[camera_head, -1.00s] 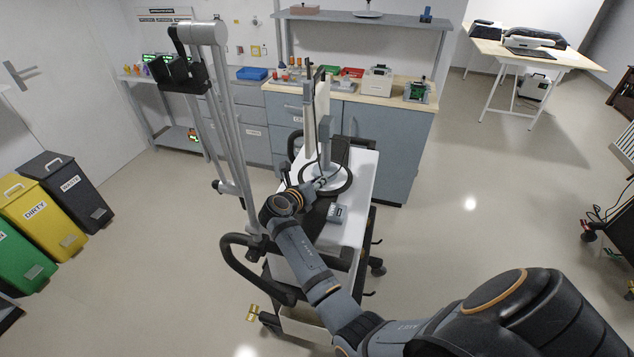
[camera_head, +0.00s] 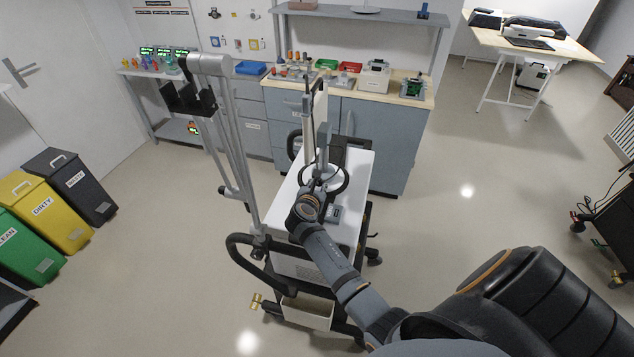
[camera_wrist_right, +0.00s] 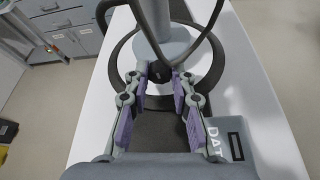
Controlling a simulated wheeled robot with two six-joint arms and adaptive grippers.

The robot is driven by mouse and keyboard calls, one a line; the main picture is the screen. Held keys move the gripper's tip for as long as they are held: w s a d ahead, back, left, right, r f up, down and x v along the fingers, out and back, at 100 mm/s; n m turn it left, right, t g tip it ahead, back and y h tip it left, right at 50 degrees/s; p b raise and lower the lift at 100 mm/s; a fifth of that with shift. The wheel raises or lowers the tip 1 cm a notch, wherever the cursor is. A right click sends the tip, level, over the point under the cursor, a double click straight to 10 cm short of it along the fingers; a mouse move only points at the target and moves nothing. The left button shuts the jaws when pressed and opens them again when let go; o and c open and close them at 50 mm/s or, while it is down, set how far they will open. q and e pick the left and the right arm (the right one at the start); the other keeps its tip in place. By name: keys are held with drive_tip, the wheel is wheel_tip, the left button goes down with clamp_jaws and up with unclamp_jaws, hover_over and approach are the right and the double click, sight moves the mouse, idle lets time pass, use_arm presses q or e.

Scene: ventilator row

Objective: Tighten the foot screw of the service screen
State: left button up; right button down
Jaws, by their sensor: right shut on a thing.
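The service screen (camera_head: 307,122) is a thin upright panel, seen nearly edge-on, on a grey post. Its pale round foot (camera_head: 330,174), with a dark ring around it, stands on the white cart top (camera_head: 352,180). In the wrist view the foot (camera_wrist_right: 176,50) and post are straight ahead. The foot screw's black knob (camera_wrist_right: 159,72) is at the foot's near side, between my right fingertips. My right gripper (camera_wrist_right: 160,77), with purple pads, is shut on this knob. In the head view my right gripper (camera_head: 315,188) is small and partly hidden by its wrist. My left gripper is not in view.
A grey box marked DATA (camera_wrist_right: 232,138) lies on the cart just right of my gripper. A grey jointed arm (camera_head: 232,130) rises at the cart's left, beside a black handle (camera_head: 243,262). A blue cabinet (camera_head: 385,140) stands behind. Open floor lies to the right.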

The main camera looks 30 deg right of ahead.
drive_tip(key=shift+m+t, duration=0.3)
drive_tip(key=shift+m, duration=0.1)
idle(0.3)
drive_tip(key=c, duration=1.4)
unclamp_jaws()
drive_tip(key=shift+d, duration=0.1)
drive_tip(key=v, duration=0.7)
drive_tip(key=shift+s+r, duration=0.2)
drive_tip(key=shift+s, duration=0.05)
drive_tip(key=shift+w+f, duration=0.1)
